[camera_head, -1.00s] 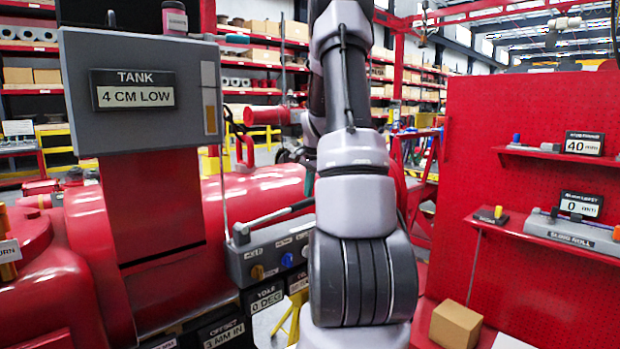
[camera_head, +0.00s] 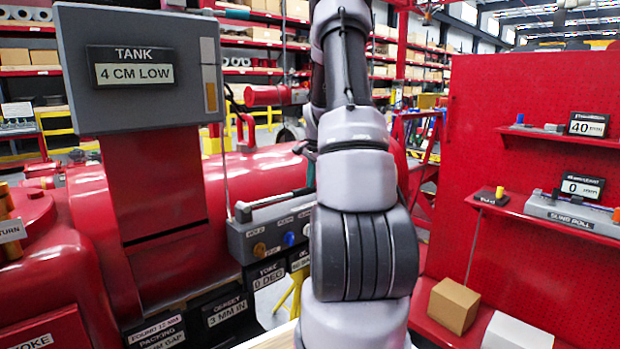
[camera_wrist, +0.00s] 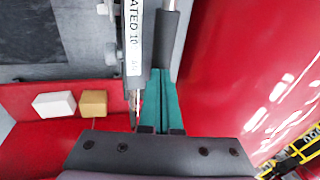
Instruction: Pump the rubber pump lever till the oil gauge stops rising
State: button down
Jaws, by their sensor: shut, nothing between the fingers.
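The pump lever (camera_head: 275,199) is a thin grey bar with a dark grip, on top of a grey control box (camera_head: 268,238) with coloured knobs. Its right end passes behind my arm. In the wrist view, a dark grey cylinder (camera_wrist: 166,48), seemingly the rubber grip, lies just beyond my gripper (camera_wrist: 160,74). The green fingers are together and empty, their tips at or very near the cylinder; I cannot tell if they touch. The tank box (camera_head: 140,65) reads "4 CM LOW". Its narrow gauge (camera_head: 210,92) shows yellow in the lower part.
A red pegboard (camera_head: 550,120) with shelves stands at the right, with displays reading 40 and 0. A cardboard box (camera_head: 453,305) sits low in front of it. Red tank bodies (camera_head: 255,180) lie behind the control box. My arm covers the middle.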

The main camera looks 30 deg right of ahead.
jog(key=d+v, duration=0.2)
jog(key=v, duration=1.2)
jog(key=s+a+r+n+t, duration=0.1)
jog(key=s+a+r+n, duration=0.3)
jog(key=a, duration=0.5)
jog(key=s+a+r+n+t, duration=0.1)
jog(key=s+a+r, duration=0.2)
jog(key=a+r, duration=0.35)
jog(key=s+a+f+n+t+y, duration=0.1)
jog(key=s+a+n, duration=0.6)
jog(key=s+a, duration=0.9)
jog(key=shift+s+t+y, duration=0.5)
jog(key=shift+y, duration=0.3)
